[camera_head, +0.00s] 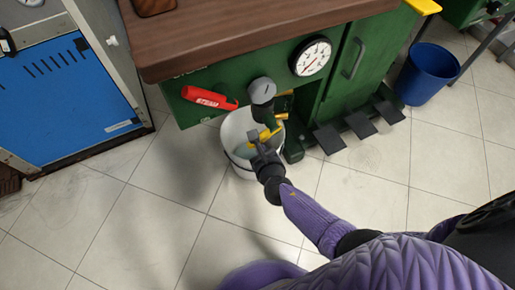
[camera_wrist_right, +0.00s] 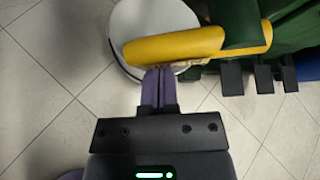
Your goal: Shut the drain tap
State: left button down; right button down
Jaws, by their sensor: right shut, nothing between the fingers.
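The drain tap has a yellow lever (camera_head: 268,136) at the lower front of the green machine, above a white bucket (camera_head: 238,165). In the right wrist view the lever (camera_wrist_right: 175,45) is a thick yellow bar lying across the picture, with a green part (camera_wrist_right: 238,20) at its right. My right gripper (camera_head: 259,142) is shut and empty, its fingertips (camera_wrist_right: 160,71) right at the near edge of the lever. I cannot tell whether they touch it. The gripper partly hides the lever in the head view. My left gripper is not in view.
The green machine has a brown top (camera_head: 260,30), a red STEAM handle (camera_head: 208,98), a grey knob (camera_head: 261,88) and a dial gauge (camera_head: 311,56). Black pedals (camera_head: 360,124) stick out at its foot. A blue bin (camera_head: 427,74) stands right. The tiled floor in front is clear.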

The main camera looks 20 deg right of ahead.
aim_at(261, 136)
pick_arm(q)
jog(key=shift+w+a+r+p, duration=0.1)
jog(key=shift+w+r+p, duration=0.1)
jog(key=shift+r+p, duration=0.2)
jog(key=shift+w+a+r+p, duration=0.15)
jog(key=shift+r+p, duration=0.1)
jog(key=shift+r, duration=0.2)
pick_arm(e)
notch_tip(261, 136, up, 7)
jog(key=m+y, duration=0.7)
jog(key=y, duration=0.1)
jog(key=shift+f+m+t, duration=0.15)
jog(key=shift+m+t, duration=0.15)
jog(key=shift+m, duration=0.1)
